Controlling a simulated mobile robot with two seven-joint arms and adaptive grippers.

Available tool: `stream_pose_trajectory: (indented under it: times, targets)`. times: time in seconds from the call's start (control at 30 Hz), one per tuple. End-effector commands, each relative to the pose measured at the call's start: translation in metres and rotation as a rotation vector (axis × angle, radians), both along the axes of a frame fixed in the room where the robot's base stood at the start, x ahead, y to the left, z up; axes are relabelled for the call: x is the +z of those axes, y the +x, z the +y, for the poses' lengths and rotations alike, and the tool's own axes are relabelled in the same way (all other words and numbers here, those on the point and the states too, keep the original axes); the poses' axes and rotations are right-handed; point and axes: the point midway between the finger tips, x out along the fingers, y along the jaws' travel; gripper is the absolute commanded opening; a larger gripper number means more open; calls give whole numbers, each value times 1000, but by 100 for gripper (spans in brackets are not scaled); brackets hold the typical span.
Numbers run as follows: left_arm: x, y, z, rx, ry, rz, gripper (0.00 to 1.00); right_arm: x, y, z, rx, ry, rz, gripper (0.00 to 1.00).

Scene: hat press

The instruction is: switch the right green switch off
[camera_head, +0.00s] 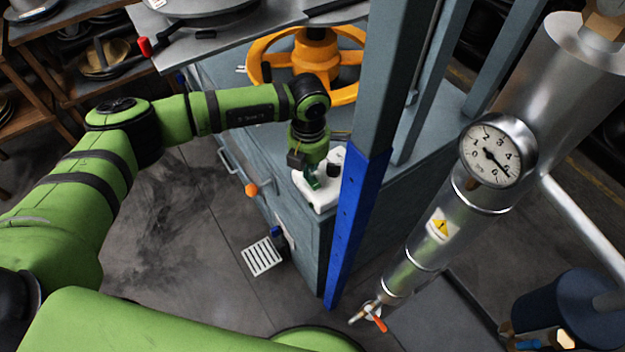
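A white switch box (325,197) sits on the near corner of the grey-blue cabinet top, beside the blue-painted post. A small green part, which looks like a green switch (312,183), shows on its left side, and a dark knob (333,170) shows on its right. My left arm reaches in from the left and bends down over the box. My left gripper (306,172) is at the green part, very close to it or touching it. Its fingers are small and partly hidden, so I cannot tell whether they are open or shut. My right gripper is out of view.
The post (352,225) stands just right of the box. An orange handwheel (312,60) is behind my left wrist. A steel pipe with a gauge (490,153) rises on the right. An orange ball knob (251,189) sticks out from the cabinet's left side. Floor is clear at left.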

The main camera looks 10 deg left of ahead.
Motion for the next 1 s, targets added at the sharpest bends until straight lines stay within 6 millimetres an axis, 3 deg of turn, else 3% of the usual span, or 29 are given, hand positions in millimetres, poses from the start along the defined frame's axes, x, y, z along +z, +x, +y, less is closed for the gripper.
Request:
stream_pose_trajectory:
  times: [0.33,1.0]
  targets:
    - [2,-1,0,-1,0,3,0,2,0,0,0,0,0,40]
    - [58,0,0,0,1,1,0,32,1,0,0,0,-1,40]
